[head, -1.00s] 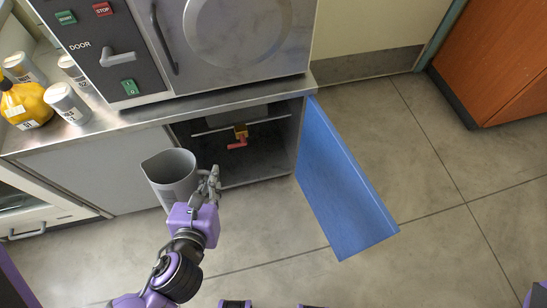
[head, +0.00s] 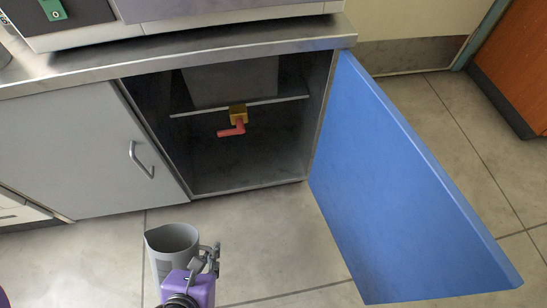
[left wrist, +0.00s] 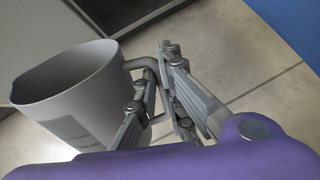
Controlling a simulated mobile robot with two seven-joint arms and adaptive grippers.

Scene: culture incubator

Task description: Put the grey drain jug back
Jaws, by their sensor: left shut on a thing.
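The grey drain jug (head: 172,243) is upright at the bottom of the head view, in front of the open cabinet and low over the floor. My left gripper (head: 208,256) is shut on the jug's handle, on the jug's right side. In the left wrist view the jug (left wrist: 70,90) is at left with its rim up and the handle between the fingers of my gripper (left wrist: 160,95). The open cabinet compartment (head: 240,165) holds a brass valve with a red lever (head: 232,130) under a shelf edge. My right gripper is not in view.
The blue cabinet door (head: 410,190) stands wide open to the right. A closed grey door (head: 85,150) with a handle is left of the opening. The steel counter (head: 200,55) overhangs the opening. The compartment floor under the valve is clear.

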